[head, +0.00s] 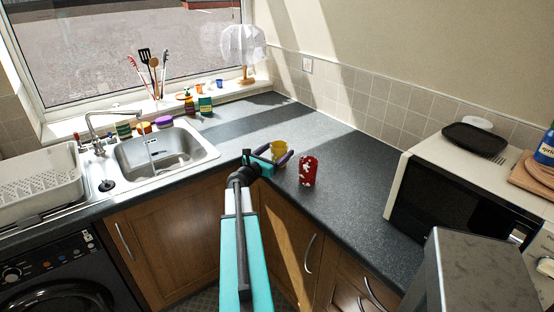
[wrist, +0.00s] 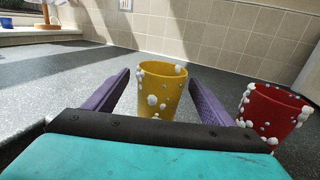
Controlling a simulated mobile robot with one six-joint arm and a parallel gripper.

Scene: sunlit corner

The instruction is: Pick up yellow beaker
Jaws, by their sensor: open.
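The yellow beaker (head: 279,149) stands upright on the dark countertop, with white round bumps on its side. In the wrist view the yellow beaker (wrist: 160,92) is centred between the two purple fingers. My gripper (head: 272,159) is open around it, with a gap showing on each side. In the wrist view my gripper (wrist: 158,92) has its fingers spread left and right of the beaker, and the beaker's base is hidden behind the gripper body.
A red beaker (head: 308,171) with white bumps stands close to the right finger; it also shows in the wrist view (wrist: 270,115). A microwave (head: 440,200) stands to the right. The sink (head: 160,155) is to the left. The counter (head: 330,130) behind is clear.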

